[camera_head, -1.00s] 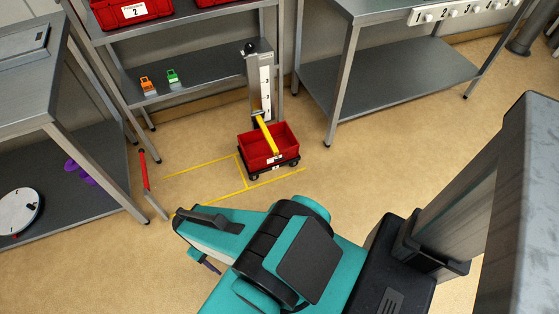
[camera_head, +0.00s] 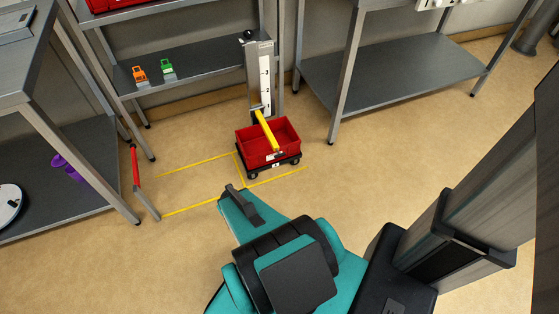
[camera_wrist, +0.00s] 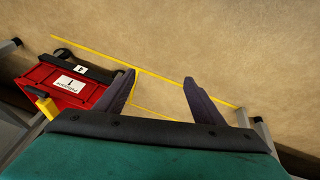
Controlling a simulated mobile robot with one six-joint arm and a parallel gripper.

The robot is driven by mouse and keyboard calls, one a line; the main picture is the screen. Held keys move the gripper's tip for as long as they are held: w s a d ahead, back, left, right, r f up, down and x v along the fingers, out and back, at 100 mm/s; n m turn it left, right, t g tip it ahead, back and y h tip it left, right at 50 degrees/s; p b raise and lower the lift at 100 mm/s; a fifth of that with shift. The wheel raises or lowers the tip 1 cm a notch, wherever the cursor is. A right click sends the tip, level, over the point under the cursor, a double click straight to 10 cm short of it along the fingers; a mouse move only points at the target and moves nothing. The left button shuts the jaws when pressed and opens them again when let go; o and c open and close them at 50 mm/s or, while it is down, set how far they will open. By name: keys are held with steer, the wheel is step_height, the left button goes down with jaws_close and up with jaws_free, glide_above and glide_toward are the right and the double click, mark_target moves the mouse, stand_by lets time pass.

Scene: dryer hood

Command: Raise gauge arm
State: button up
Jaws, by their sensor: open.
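The yellow gauge arm (camera_head: 266,130) slopes down from a grey upright post with a numbered white scale (camera_head: 265,82). It reaches over a red crate (camera_head: 254,147) on a dark wheeled base. In the wrist view the yellow arm's end (camera_wrist: 47,107) shows at the left, over the red crate (camera_wrist: 62,88). My gripper (camera_wrist: 160,77) is open and empty, its two dark fingers spread above the floor, to the right of the crate and apart from it.
Yellow floor lines (camera_head: 200,163) mark a bay beside the crate. An orange item (camera_head: 139,74) and a green item (camera_head: 167,68) sit on the rear shelf. Open floor lies right of the crate.

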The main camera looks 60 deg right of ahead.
steer(key=d+f+m+t+h+b, duration=0.1)
steer(key=d+f+t+h+b, duration=0.2)
steer(key=d, duration=0.6)
steer(key=m+t+h+b, duration=0.1)
steer(key=t+h+b, duration=0.5)
steer(key=b, duration=1)
glide_toward(280, 155)
steer(key=s+f+t+y, duration=0.2)
steer(key=shift+s+a+r+t+b, duration=0.35)
steer(key=shift+s+r, duration=0.3)
steer(key=shift+s, duration=0.3)
steer(key=shift+w, duration=0.1)
steer(key=b+x, duration=0.5)
steer(key=x, duration=0.8)
steer(key=shift+w+d, duration=0.2)
steer(key=shift+d, duration=0.1)
